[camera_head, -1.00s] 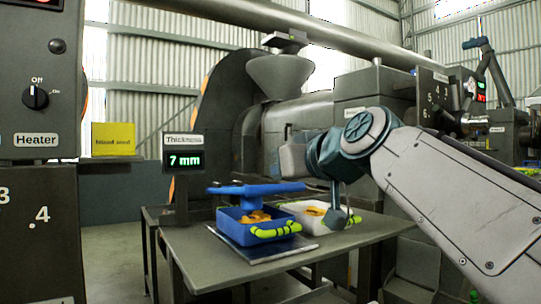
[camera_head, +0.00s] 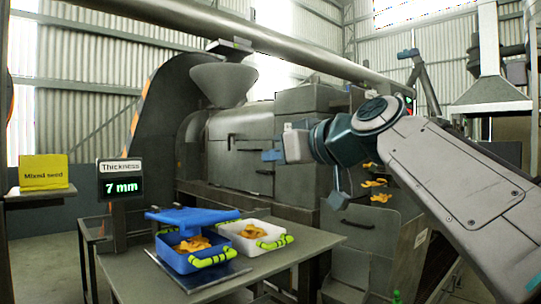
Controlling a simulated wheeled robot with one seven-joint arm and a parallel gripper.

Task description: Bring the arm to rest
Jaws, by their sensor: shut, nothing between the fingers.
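My arm (camera_head: 460,185) reaches in from the lower right, and its elbow joint is bent. My gripper (camera_head: 272,155) is at the left end of the arm, in front of the grey press housing. It is small in the picture and looks shut and empty. It hangs in the air, apart from the table and the bins below it.
A blue bin (camera_head: 178,262) and a white bin (camera_head: 270,243), both holding orange pieces, stand on a table (camera_head: 310,240). A thickness display (camera_head: 121,187) reads 7 mm. The press (camera_head: 235,135) stands behind. A yellow "Mixed seed" box (camera_head: 43,171) sits left.

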